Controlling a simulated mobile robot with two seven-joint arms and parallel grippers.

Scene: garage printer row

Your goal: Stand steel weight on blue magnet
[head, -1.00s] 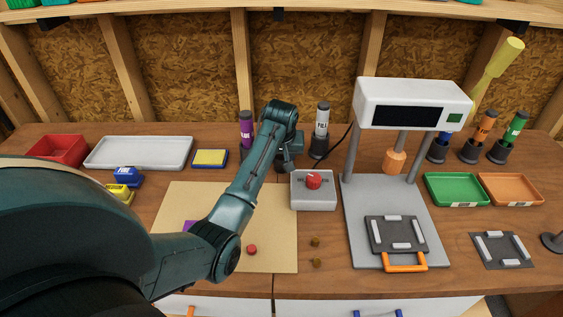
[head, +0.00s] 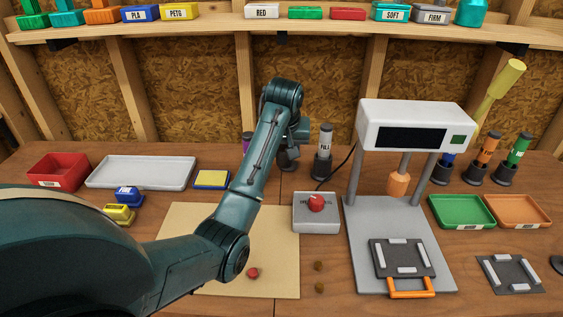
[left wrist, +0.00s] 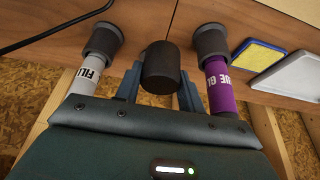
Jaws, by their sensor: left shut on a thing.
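A dark grey cylinder, which looks like the steel weight (left wrist: 160,66), is between the blue-grey fingers of my left gripper (left wrist: 159,88) in the left wrist view. My gripper is shut on it. In the head view the left gripper (head: 290,144) is at the back of the bench, mostly hidden by my arm, with the dark weight (head: 288,160) just below it. A small blue block (head: 128,194) on the left of the bench may be the blue magnet; I cannot tell for sure. My right gripper is not in view.
A white-labelled tube (head: 324,145) and a purple tube (head: 247,139) stand close on either side of the gripper. A grey box with a red knob (head: 316,203) and a press (head: 352,250) stand to the right. A tan mat (head: 180,222) lies in front.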

